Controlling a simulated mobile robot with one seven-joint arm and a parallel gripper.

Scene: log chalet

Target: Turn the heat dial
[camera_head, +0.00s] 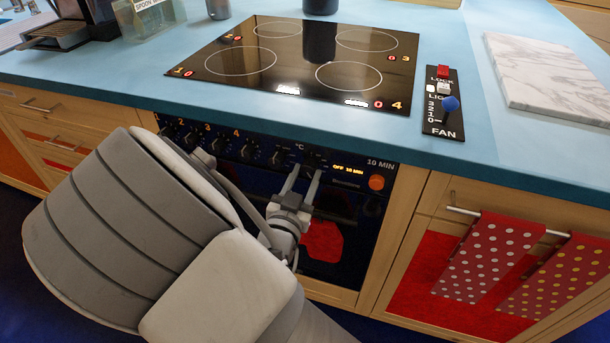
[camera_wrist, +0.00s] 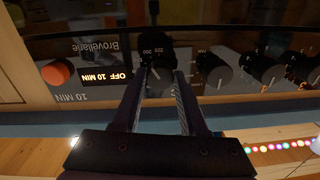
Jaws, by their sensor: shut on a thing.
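The heat dial (camera_wrist: 158,73) is a dark round knob with a pale pointer line and temperature numbers around it, on the oven's black control panel. The wrist view shows it upside down. My gripper (camera_wrist: 158,82) has one finger on each side of the dial and is shut on it. In the head view my gripper (camera_head: 302,175) reaches the panel just below the °C mark. There the dial (camera_head: 314,159) is partly hidden by the fingers.
Several more knobs (camera_head: 248,152) run along the panel to the left. An orange button (camera_head: 376,182) and a lit display (camera_head: 348,169) reading "OFF 10 MIN" are to the right. The cooktop (camera_head: 300,65) and blue counter (camera_head: 480,140) lie above. Dotted towels (camera_head: 487,255) hang at the right.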

